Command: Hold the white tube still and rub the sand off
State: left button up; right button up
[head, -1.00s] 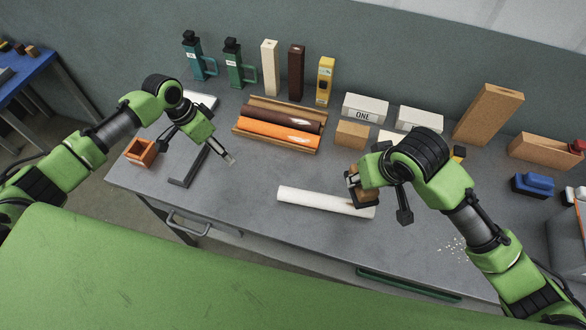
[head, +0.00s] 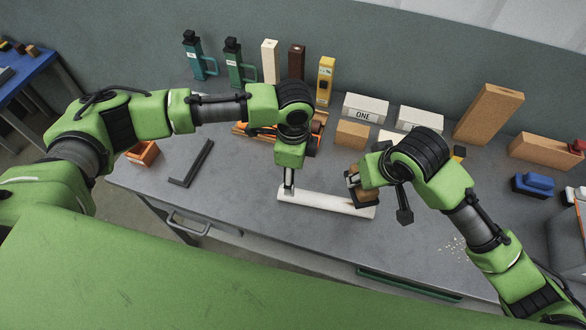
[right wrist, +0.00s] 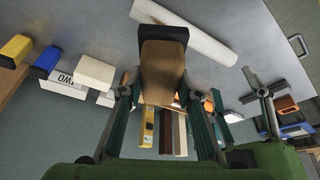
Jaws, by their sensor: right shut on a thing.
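The white tube (head: 325,201) lies on the grey bench near its front edge. It also crosses the top of the right wrist view (right wrist: 190,32). My left gripper (head: 289,190) points down at the tube's left end; I cannot tell whether its fingers are closed around it. My right gripper (head: 358,188) is shut on a brown block with a black face (right wrist: 163,62), at the tube's right end. The block seems to touch or hover just over the tube. I cannot make out sand on the tube.
Pale grains (head: 452,246) are scattered on the bench at right. A black angle bracket (head: 192,165) and an orange box (head: 143,152) are at left. Bottles, blocks and a tray of coloured rolls (head: 240,129) stand behind. A blue block (head: 532,185) is at far right.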

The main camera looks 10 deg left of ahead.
pick_arm(q)
notch_tip(320, 180, down, 10)
jog(key=shift+f, duration=0.1)
dwell(0.4)
grip_shut()
dwell(0.8)
